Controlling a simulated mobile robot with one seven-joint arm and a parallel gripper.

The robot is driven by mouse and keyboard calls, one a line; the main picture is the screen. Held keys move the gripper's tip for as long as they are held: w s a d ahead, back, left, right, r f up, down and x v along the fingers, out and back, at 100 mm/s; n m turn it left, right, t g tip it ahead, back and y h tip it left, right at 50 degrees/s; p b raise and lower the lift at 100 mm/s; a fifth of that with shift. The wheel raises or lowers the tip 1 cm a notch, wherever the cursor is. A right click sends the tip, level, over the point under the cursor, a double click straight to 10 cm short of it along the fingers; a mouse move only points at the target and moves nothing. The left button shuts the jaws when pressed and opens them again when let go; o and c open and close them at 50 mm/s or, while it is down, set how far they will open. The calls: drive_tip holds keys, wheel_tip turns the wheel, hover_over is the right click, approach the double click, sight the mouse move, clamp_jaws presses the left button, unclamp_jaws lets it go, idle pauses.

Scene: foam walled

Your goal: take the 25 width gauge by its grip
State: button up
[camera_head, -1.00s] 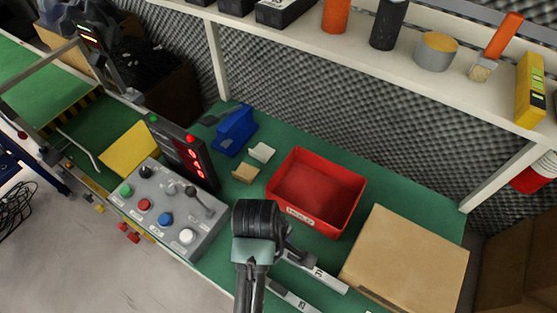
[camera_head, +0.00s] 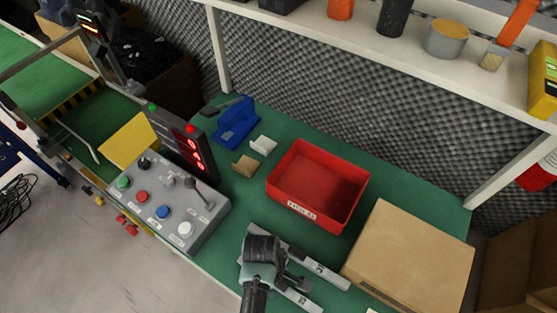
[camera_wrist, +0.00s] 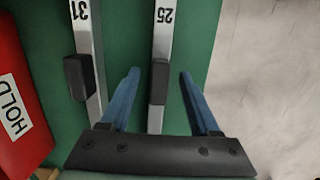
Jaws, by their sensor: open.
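The 25 width gauge (camera_wrist: 162,40) is a pale metal bar marked 25, with a black block grip (camera_wrist: 159,82). It lies on the green table top; in the head view it is the bar nearer the front edge (camera_head: 301,299), partly hidden by my arm. My gripper (camera_wrist: 159,72) is open, with one blue finger on each side of the 25 gauge near its grip. Gaps show on both sides. The wrist view does not settle the fingers' height over the table.
The 31 gauge (camera_wrist: 86,35), with its own black grip (camera_wrist: 79,77), lies beside the left finger. A red HOLD bin (camera_head: 318,184) stands beyond it. A cardboard box (camera_head: 410,257) is at the right, a grey button panel (camera_head: 178,205) at the left.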

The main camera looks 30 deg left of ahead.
drive_tip(key=shift+d+f, duration=0.1)
drive_tip(key=shift+f, duration=0.7)
clamp_jaws()
drive_tip(key=shift+r, duration=0.1)
